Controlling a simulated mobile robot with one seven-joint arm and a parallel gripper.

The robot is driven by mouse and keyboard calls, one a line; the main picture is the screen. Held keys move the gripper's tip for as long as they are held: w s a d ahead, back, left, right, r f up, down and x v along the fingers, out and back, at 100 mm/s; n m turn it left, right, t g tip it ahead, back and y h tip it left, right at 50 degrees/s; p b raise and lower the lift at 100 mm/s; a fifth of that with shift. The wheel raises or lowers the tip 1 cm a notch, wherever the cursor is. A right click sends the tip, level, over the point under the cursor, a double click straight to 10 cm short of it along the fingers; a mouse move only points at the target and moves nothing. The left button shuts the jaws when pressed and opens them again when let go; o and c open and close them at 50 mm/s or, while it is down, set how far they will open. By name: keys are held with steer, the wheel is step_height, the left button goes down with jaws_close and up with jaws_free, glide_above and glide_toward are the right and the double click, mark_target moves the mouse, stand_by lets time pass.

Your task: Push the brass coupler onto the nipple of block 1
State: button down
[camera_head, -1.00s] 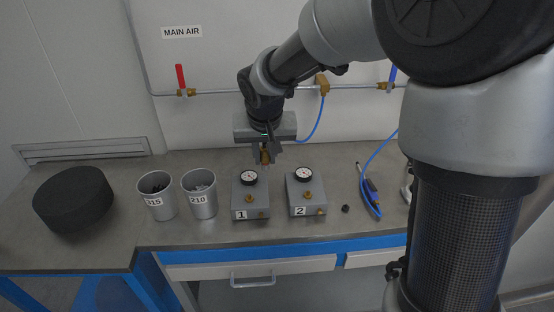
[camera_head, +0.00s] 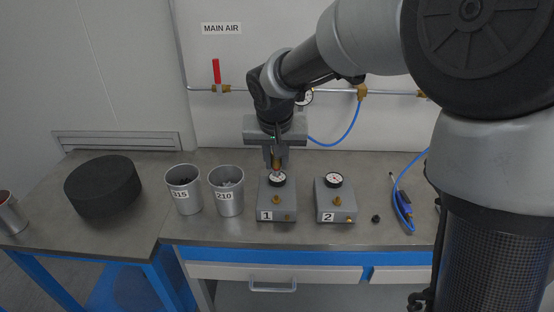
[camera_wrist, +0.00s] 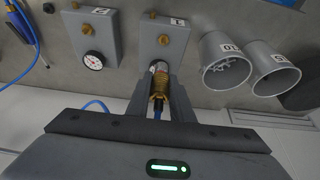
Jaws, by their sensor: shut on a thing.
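My gripper (camera_head: 276,164) is shut on the brass coupler (camera_wrist: 158,88), which has a blue hose at its rear end. It is at the back edge of block 1, close to its gauge (camera_head: 277,179). Block 1 (camera_head: 264,204) is a grey box labelled 1, with a brass fitting (camera_head: 277,199) on top and a smaller one (camera_head: 288,217) at the front. In the wrist view, block 1 (camera_wrist: 177,48) lies just beyond the coupler's tip, and the fingers and coupler partly cover its gauge. I cannot tell whether the coupler touches anything.
Block 2 (camera_head: 326,207) stands to the right, with a small black part (camera_head: 376,219) beyond it. Two grey cups, 315 (camera_head: 184,200) and 210 (camera_head: 228,204), stand to the left. A black round pad (camera_head: 103,187) is farther left. A blue tool (camera_head: 404,206) lies at right.

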mark_target(276, 171)
steer(key=shift+f+b, duration=2.2)
steer(key=shift+f, duration=0.4)
steer(key=shift+f+b, duration=2.2)
steer(key=shift+b, duration=0.1)
stand_by(1.3)
steer(key=c, duration=1.5)
jaws_free()
steer(key=shift+r, duration=0.1)
